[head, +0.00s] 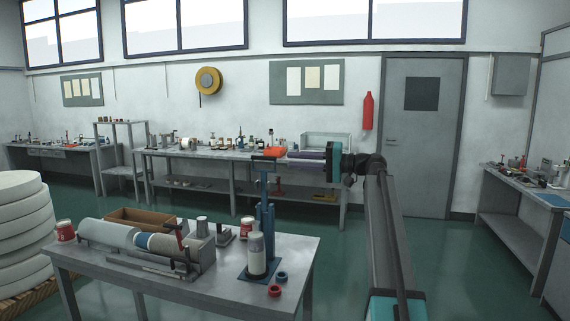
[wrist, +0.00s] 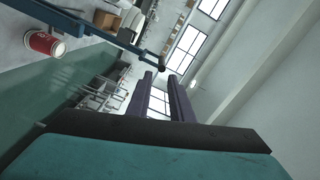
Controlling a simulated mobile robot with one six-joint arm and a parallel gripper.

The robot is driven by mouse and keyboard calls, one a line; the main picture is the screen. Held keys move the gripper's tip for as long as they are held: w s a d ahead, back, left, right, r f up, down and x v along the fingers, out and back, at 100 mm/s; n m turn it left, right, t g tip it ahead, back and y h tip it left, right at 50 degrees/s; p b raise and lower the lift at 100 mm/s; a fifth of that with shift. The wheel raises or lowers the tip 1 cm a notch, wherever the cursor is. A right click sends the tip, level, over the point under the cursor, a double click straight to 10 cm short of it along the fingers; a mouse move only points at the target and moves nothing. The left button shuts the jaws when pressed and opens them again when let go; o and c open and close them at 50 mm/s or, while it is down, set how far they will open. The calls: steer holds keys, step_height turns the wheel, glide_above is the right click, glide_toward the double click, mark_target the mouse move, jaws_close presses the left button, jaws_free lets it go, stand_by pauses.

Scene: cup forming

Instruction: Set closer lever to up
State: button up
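The closer is a blue stand (head: 266,220) on the near table, with a white jar (head: 257,254) at its foot. Its blue lever arm (head: 264,184) points upward from the post and carries a dark crossbar handle (head: 263,158) at its top. In the wrist view the blue lever arm (wrist: 105,36) crosses the upper left, with the handle end near the middle top. My gripper (head: 290,161) is level with the handle, just right of it in the head view, and points left. Its two purple fingers (wrist: 161,82) are apart with nothing between them. The depth between fingers and handle is unclear.
The near table (head: 95,262) also holds a roller machine (head: 150,245), a wooden tray (head: 140,217), red-labelled cans (head: 65,231) and small rings (head: 274,291). A long cluttered bench (head: 230,155) stands behind. Green floor is open right of the table.

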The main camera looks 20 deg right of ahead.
steer(key=v, duration=0.3)
steer(key=shift+d, duration=0.1)
stand_by(0.5)
